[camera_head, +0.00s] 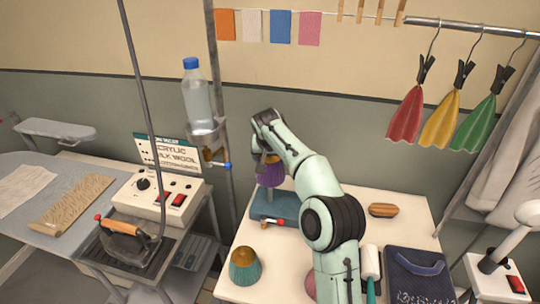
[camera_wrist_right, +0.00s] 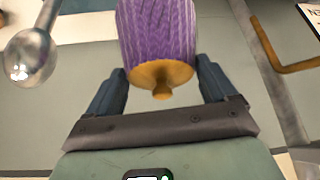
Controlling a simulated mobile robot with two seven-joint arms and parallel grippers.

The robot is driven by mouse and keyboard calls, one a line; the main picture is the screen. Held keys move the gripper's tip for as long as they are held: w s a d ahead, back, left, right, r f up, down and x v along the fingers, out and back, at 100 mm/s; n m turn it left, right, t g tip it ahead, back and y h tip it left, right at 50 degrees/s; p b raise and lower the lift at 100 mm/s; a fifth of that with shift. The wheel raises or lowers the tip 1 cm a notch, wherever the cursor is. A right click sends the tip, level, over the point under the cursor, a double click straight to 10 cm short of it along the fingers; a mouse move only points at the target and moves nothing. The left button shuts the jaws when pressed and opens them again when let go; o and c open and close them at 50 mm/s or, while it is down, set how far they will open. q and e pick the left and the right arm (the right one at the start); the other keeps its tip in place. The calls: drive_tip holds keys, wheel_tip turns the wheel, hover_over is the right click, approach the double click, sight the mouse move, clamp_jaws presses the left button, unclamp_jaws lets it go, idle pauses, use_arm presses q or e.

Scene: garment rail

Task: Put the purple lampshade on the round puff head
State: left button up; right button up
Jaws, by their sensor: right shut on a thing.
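The purple lampshade (camera_head: 271,172) is ribbed, with a gold cap and knob that face the camera in the right wrist view (camera_wrist_right: 158,35). My right gripper (camera_head: 266,152) is shut on it, with a dark finger on either side of the cap in the wrist view (camera_wrist_right: 160,84). In the head view the lampshade hangs over a blue-grey stand (camera_head: 262,207) on the white table. A shiny metal rounded head (camera_wrist_right: 30,58) on a rod shows at the wrist view's left, apart from the lampshade. I cannot tell whether it is the round puff head. My left gripper is out of view.
A teal shade with a gold top (camera_head: 245,266) stands on the white table (camera_head: 405,228). A brown brush (camera_head: 383,210) lies at the back right. A water bottle (camera_head: 197,95) on a pole stands close to the left. Coloured cloths (camera_head: 440,120) hang at right.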

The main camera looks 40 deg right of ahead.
drive_tip(key=shift+f, duration=0.2)
drive_tip(key=o, duration=1)
drive_tip(key=shift+c, duration=0.2)
drive_tip(key=v, duration=1.3)
drive_tip(key=shift+a+r, duration=0.1)
drive_tip(key=shift+a, duration=0.05)
